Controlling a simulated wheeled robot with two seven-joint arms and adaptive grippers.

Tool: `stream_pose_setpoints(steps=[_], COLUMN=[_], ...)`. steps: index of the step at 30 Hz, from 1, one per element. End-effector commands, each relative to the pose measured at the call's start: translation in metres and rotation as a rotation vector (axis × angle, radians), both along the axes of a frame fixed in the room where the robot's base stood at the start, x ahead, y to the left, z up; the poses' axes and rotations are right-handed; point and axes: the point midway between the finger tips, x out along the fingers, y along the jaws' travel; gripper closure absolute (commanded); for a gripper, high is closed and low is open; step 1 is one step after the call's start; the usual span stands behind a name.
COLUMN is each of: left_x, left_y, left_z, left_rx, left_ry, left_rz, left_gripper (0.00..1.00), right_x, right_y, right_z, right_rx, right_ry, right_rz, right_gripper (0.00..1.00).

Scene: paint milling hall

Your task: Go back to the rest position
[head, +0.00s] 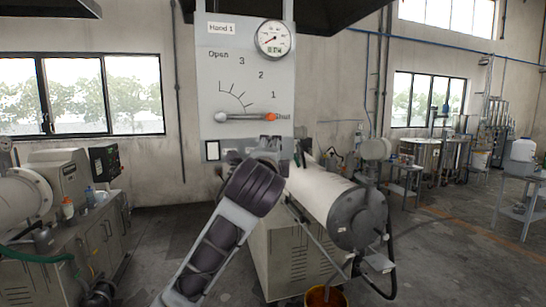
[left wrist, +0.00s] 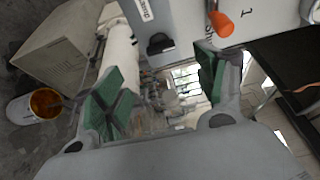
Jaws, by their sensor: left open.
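A grey panel (head: 222,75) labelled "Hand 1" hangs in the middle of the head view. It has a scale marked Open, 3, 2, 1 and Shut, and a lever (head: 246,118) lying level with its orange knob (head: 271,117) at Shut. The knob also shows at the top of the left wrist view (left wrist: 221,22). My left gripper (head: 268,146) is just below the panel, partly hidden behind my own wrist. In the left wrist view its green-padded fingers (left wrist: 172,75) are wide apart with nothing between them. It is apart from the knob. My right gripper is not in view.
A white horizontal mill cylinder (head: 325,193) on a beige cabinet stands right behind my left arm. An orange-filled bucket (head: 326,297) is on the floor below. A round gauge (head: 274,39) tops the panel. Open floor lies to the right.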

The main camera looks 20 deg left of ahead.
Motion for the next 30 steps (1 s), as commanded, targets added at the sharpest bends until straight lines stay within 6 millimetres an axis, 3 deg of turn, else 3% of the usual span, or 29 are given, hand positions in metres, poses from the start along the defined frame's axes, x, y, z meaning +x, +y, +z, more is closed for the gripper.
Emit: stream_pose_setpoints(steps=[6,22,26,30], left_x=[-0.009,-0.006,0.006,0.032], left_y=[-0.002,-0.002,-0.001,0.001], left_z=[0.000,-0.003,-0.017,-0.051], left_rx=[0.001,-0.003,-0.020,-0.059], left_ry=[0.001,0.005,0.026,0.073], left_rz=[0.000,0.000,-0.001,-0.003], left_gripper=[0.29,0.29,0.29,0.29], right_x=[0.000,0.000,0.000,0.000], right_y=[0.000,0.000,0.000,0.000], right_z=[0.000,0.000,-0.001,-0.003], right_rx=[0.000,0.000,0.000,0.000], right_ry=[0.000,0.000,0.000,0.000], right_rz=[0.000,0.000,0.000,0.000], right_gripper=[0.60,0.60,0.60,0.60])
